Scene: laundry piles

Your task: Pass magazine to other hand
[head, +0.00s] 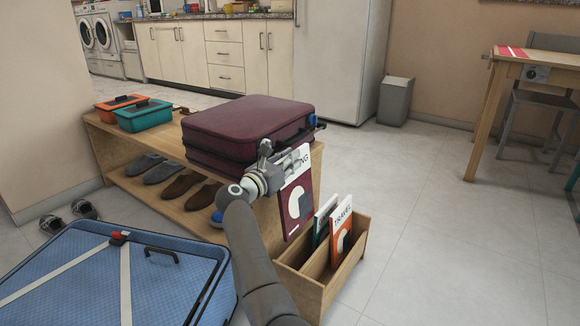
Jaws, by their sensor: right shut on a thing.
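A magazine (295,207) with a dark red and white cover hangs upright from my right gripper (290,165). The gripper is shut on its top part and covers some of the title. The magazine is in front of the right end of the wooden bench, above and left of the wooden magazine rack (343,280). An orange-and-white travel magazine (342,232) and another magazine (323,220) stand in the rack. My left gripper is not in view.
A maroon suitcase (245,128) lies on the wooden bench (160,140) right behind my gripper. Shoes (183,184) sit on the lower shelf. The floor (440,240) to the right is clear.

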